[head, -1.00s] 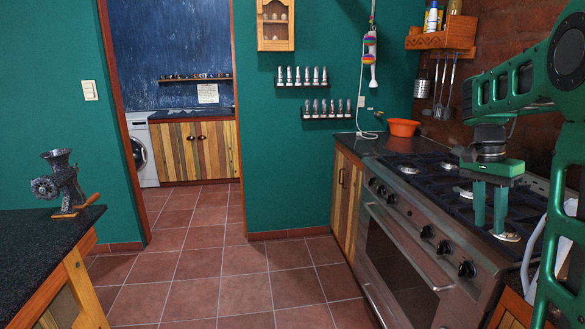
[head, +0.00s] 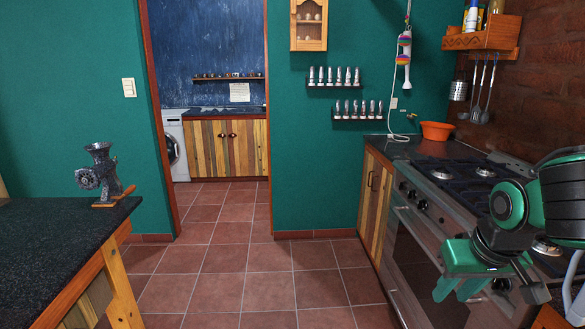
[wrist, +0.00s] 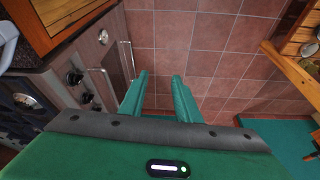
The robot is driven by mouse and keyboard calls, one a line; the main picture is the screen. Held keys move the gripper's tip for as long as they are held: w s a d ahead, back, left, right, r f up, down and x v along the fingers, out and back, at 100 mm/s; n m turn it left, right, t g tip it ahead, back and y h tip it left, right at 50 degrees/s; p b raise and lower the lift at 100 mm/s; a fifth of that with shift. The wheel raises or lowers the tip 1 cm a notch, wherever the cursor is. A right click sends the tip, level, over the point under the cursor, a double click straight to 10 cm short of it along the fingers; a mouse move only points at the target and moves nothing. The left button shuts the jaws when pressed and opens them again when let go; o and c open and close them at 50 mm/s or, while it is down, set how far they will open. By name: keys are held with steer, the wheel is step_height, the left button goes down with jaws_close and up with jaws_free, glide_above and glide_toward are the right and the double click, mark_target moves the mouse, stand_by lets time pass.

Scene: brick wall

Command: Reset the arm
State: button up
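My gripper (head: 456,289) shows at the lower right of the head view, in front of the stove (head: 425,235), with my green arm folded behind it. In the wrist view my gripper (wrist: 158,80) has its two green fingers apart, with only floor tiles between them. It holds nothing.
A dark counter (head: 50,235) with a metal meat grinder (head: 101,178) stands at the left. An orange bowl (head: 436,131) sits on the far counter by the stove. The tiled floor (head: 250,265) between them is clear. A wooden shelf (head: 482,36) hangs at the upper right.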

steer(key=s+d+m+g, duration=0.2)
steer(key=s+d, duration=0.2)
steer(key=s, duration=0.3)
steer(key=s+d+f+m+g, duration=0.1)
steer(key=s+d+m+g, duration=0.1)
steer(key=s+d, duration=0.3)
steer(key=s+m, duration=0.1)
steer(key=s, duration=0.2)
steer(key=shift+d+f+m, duration=0.25)
steer(key=shift+m, duration=0.05)
steer(key=shift+s, duration=0.15)
